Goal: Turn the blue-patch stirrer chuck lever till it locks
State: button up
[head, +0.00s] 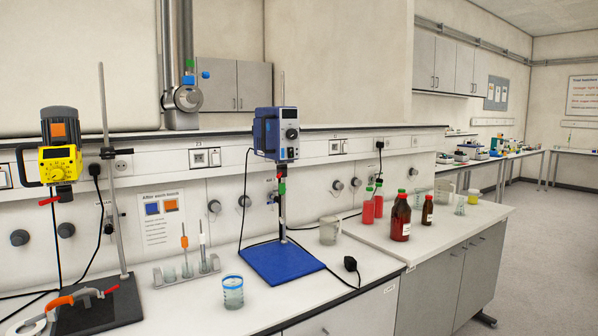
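The blue stirrer (276,134) stands in the middle of the bench on a rod above a flat blue base plate (282,262).
A rack (187,272) and a blue-banded beaker (233,292) stand left of the base plate. Brown bottles (401,220) and red-filled bottles (368,207) stand right. Open floor (550,270) lies right.

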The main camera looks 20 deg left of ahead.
aim_at(282, 170)
jog(key=u, duration=0.35)
jog(key=i, duration=0.9)
jog(key=u, duration=1.5)
jog(key=i, duration=0.7)
jog(key=u, duration=0.65)
